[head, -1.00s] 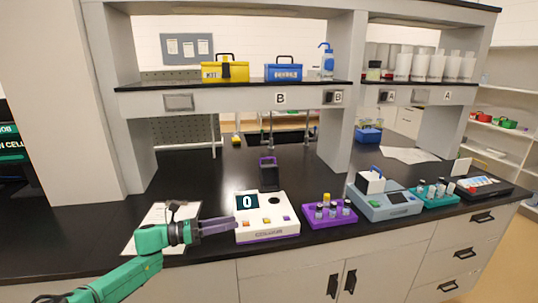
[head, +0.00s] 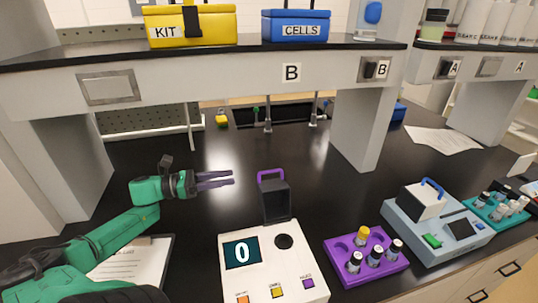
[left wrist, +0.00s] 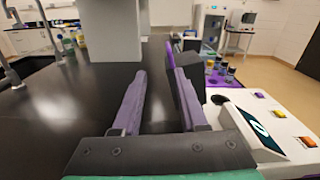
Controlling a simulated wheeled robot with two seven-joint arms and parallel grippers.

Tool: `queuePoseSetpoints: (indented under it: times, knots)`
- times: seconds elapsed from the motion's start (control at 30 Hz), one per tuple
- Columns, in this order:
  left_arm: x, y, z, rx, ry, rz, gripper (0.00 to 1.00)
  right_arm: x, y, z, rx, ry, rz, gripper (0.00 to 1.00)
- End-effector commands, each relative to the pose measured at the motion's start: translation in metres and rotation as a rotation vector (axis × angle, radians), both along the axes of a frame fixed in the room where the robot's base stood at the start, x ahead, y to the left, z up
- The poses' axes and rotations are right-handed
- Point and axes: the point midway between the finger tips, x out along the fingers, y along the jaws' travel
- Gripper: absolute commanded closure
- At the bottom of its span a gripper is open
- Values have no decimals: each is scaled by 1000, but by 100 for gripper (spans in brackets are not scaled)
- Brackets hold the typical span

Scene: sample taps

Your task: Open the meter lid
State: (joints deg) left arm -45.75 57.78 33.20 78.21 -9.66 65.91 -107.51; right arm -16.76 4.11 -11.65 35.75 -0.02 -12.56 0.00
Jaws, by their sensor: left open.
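The white meter (head: 262,262) stands at the front of the bench, its display reading 0. Its dark lid (head: 275,203) with a purple handle (head: 271,174) stands upright at the back edge, and the round dark well (head: 284,241) in front of it is uncovered. My left gripper (head: 233,178) is open and empty, left of the lid and apart from it in the head view. In the left wrist view, the lid (left wrist: 187,88) shows just beyond the right finger of the gripper (left wrist: 160,72); I cannot tell whether they touch. My right gripper is not in view.
A purple rack (head: 338,253) with vials stands right of the meter. Beyond it are a blue-grey device (head: 405,235) and a teal rack (head: 485,212). A clipboard (head: 135,262) lies under my left arm. A shelf (head: 215,85) overhangs the bench.

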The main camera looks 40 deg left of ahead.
Motion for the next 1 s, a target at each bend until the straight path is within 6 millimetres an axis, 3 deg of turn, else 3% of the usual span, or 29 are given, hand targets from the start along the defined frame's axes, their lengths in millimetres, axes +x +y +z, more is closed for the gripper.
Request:
queuePoseSetpoints:
  times: [0.17, 0.4, 0.63, 0.8, 1.0]
  knots:
    - [12, -9, 2, -1, -3, -4, 58, -2, -3, 4, -5, 4, 1, 50]
    - [62, -45, 1, 1, -3, -7, 58, -19, -16, 7, -23, 31, -2, 50]
    - [107, -76, -3, 1, -4, -3, 58, -8, -13, -11, -18, 13, -2, 50]
    - [119, -83, -1, 1, 0, 1, 58, -5, -3, -16, -4, 7, -3, 50]
    - [120, -84, -1, -1, 2, 2, 58, -6, -1, -15, -2, 9, -2, 50]
